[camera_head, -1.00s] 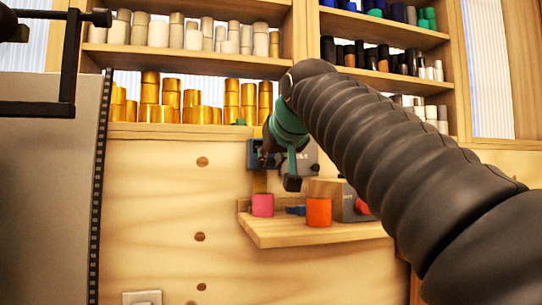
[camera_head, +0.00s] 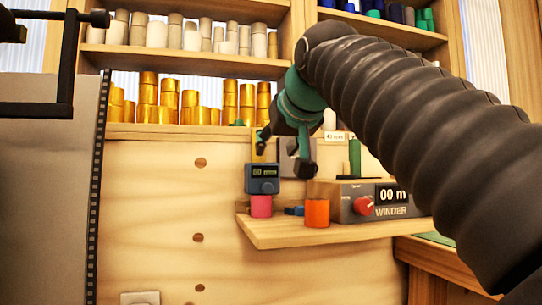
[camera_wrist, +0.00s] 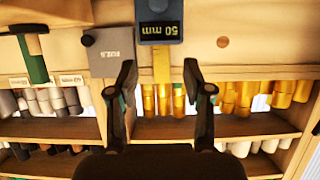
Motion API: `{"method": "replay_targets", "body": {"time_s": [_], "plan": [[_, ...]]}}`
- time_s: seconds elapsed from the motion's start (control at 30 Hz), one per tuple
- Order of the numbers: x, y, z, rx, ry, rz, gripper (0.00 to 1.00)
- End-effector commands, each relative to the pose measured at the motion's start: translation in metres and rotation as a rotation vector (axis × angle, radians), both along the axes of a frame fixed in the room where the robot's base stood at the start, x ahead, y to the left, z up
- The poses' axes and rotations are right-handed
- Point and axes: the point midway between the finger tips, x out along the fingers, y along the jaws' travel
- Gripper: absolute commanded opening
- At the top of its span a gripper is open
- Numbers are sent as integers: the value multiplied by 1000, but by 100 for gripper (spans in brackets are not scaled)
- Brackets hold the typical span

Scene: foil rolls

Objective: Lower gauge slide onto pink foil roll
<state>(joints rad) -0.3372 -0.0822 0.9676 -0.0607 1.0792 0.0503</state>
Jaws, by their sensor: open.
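The gauge slide (camera_head: 262,179) is a blue-grey box with a dark display. It sits low on its yellow scale, directly above the pink foil roll (camera_head: 261,206), and appears to touch its top. In the wrist view the slide (camera_wrist: 160,30) is at the top edge, its display reading 50 mm upside down. My gripper (camera_head: 284,153) is above and to the right of the slide, apart from it. Its fingers are spread and empty in the wrist view (camera_wrist: 159,76). The pink roll is not visible in the wrist view.
An orange roll (camera_head: 317,213) stands right of the pink one on the wooden ledge (camera_head: 300,236). The winder box (camera_head: 378,202) with a red knob is right of that. Shelves of gold rolls (camera_head: 170,104) and pale rolls are behind. The ledge's front strip is clear.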

Motion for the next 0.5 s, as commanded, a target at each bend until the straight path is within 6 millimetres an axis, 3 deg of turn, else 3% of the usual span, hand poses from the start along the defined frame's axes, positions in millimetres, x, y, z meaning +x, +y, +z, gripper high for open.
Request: {"method": "replay_targets", "body": {"time_s": [0.2,0.5], "plan": [[-35,-9,15,1,-2,1,51],[-53,-15,23,0,1,2,51]]}}
